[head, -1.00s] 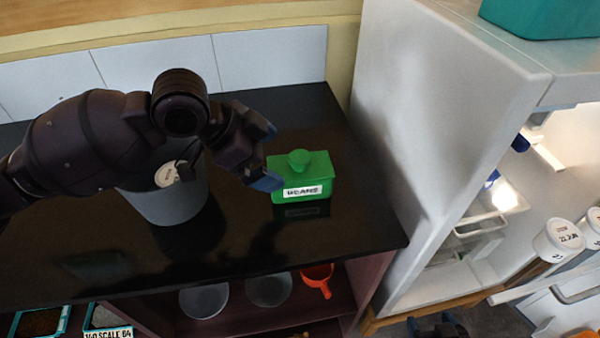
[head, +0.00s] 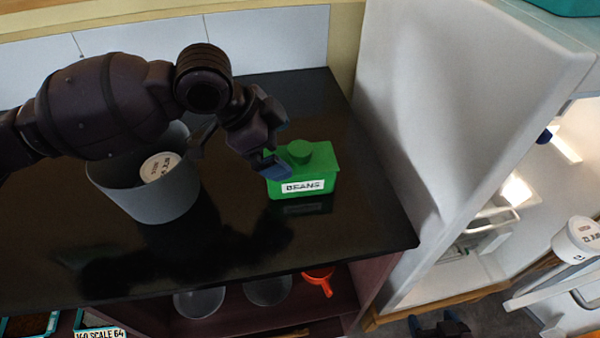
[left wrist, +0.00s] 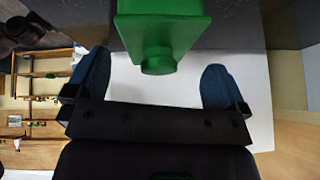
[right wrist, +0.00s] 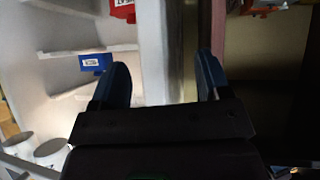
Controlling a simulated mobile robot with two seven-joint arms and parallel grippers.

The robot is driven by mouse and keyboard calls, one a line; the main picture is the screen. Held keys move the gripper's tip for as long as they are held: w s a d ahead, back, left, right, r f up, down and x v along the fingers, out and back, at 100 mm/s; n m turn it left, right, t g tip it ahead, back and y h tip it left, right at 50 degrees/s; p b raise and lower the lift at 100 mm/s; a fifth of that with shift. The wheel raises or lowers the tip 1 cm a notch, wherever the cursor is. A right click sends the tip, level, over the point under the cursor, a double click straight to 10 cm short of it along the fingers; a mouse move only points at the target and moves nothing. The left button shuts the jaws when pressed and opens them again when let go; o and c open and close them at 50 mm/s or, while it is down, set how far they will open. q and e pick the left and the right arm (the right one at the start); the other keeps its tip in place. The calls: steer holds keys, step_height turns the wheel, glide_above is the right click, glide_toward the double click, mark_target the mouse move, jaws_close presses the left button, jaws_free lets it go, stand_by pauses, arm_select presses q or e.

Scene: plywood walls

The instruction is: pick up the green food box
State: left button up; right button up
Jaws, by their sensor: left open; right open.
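The green food box (head: 318,176) stands upright on the black countertop, with a white "BEANS" label on its front and a round green knob on top. My left gripper (head: 272,160) is at the box's left side in the head view and hides part of its left end. In the left wrist view the box (left wrist: 165,30) and its knob lie ahead, between and beyond the two blue fingertips (left wrist: 157,85). The left gripper is open and empty. My right gripper (right wrist: 165,85) is open and empty in the right wrist view, away from the box; a small part may show at the head view's bottom edge.
A grey bin (head: 150,195) with a labelled round lid inside stands left of the box under my left arm. A white open fridge (head: 450,110) stands to the right. Counter (head: 370,225) right of the box is clear.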

mark_target(295, 159)
arm_select(q)
steer(key=b+x, duration=0.1)
steer(key=x, duration=0.4)
steer(key=shift+d, duration=0.15)
steer(key=shift+s, duration=0.1)
steer(key=shift+r, duration=0.1)
steer(key=c, duration=1)
